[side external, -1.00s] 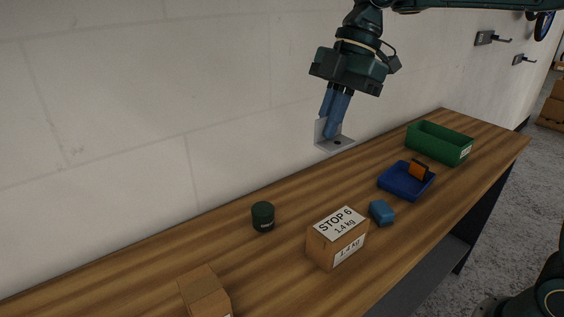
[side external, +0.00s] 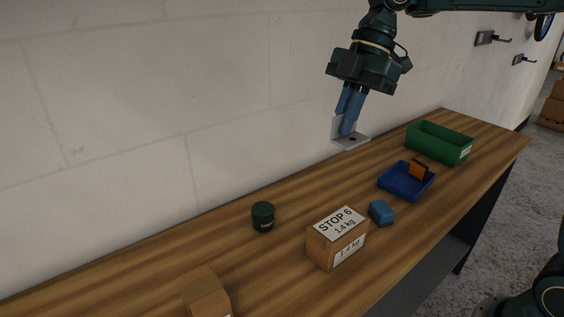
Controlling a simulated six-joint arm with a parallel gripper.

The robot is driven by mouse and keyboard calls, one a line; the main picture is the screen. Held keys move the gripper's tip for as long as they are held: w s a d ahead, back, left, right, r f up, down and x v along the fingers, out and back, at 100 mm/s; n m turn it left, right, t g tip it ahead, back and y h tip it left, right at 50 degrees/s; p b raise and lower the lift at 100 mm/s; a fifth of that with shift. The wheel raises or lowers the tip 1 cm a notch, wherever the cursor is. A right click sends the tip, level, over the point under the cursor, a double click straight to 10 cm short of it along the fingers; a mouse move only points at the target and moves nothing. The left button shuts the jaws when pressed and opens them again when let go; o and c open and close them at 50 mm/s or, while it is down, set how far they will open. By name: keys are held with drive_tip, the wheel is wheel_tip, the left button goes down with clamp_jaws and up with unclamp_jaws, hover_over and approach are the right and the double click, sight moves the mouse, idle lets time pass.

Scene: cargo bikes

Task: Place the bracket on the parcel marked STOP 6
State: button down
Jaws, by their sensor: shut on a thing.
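My gripper (side external: 348,117) points down with its blue fingers shut on the grey L-shaped bracket (side external: 354,141). It holds the bracket in the air above the bench, near the wall. The bracket's flat plate with a dark hole faces up at the bottom, and its other plate stands upright behind the fingers. The parcel marked STOP 6 (side external: 322,247) is a brown box with white labels reading STOP 6 and 1.4 kg. It sits on the bench, lower in the picture than the bracket and slightly left. The parcel's top is bare apart from its label.
A blue block (side external: 381,212) lies just right of the parcel. A blue tray (side external: 393,187) holds an orange and black item (side external: 418,171). A green bin (side external: 424,143) stands farther back. A dark green jar (side external: 263,217) and another brown box (side external: 204,291) are to the left on the wooden bench (side external: 300,195).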

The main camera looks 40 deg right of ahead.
wheel_tip(320, 180, down, 14)
drive_tip(key=shift+f, duration=0.1)
idle(0.5)
drive_tip(key=shift+f, duration=2.05)
drive_tip(key=shift+f, duration=0.1)
drive_tip(key=c, duration=1.6)
unclamp_jaws()
drive_tip(key=shift+d, duration=0.1)
drive_tip(key=v, duration=1.2)
